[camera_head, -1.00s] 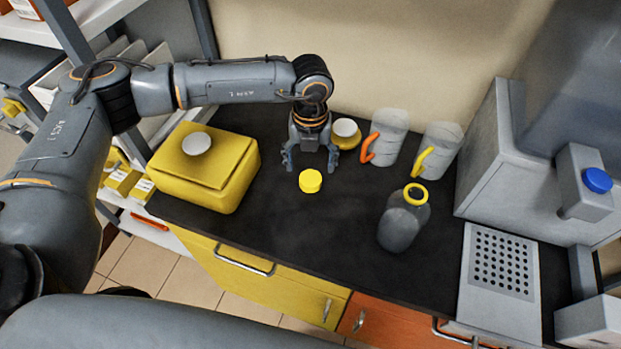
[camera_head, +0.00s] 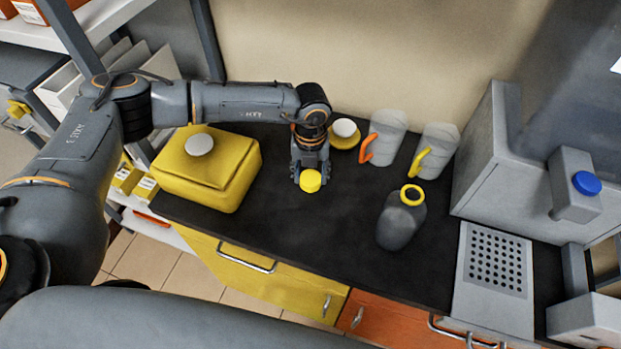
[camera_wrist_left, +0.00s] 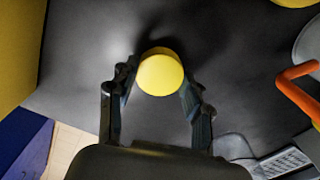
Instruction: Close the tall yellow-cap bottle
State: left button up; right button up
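The grey bottle (camera_head: 401,222) stands upright on the dark bench, with a yellow ring (camera_head: 411,195) around its open neck and no cap on it. The round yellow cap (camera_head: 310,181) is to its left, near the middle of the bench. My left gripper (camera_head: 309,176) points down at the cap. In the left wrist view its two fingers (camera_wrist_left: 159,80) are drawn in on either side of the cap (camera_wrist_left: 160,74) and appear to touch it. Whether the cap is off the bench is hard to tell. My right gripper is not in view.
A yellow box (camera_head: 205,170) with a white disc on top stands left of the gripper. A white-topped yellow piece (camera_head: 345,134) sits just behind it. Clear jugs with orange (camera_head: 386,135) and yellow (camera_head: 434,152) handles stand behind the bottle. A grey machine (camera_head: 510,165) is at right.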

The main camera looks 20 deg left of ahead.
pick_arm(q)
jog(key=shift+c, duration=0.7)
jog(key=shift+r, duration=0.1)
jog(key=shift+r, duration=0.5)
jog(key=s+d+r+b, duration=0.3)
jog(key=s+r+b, duration=0.2)
jog(key=s+r, duration=0.7)
jog(key=shift+s+d, duration=0.4)
jog(key=shift+s, duration=0.35)
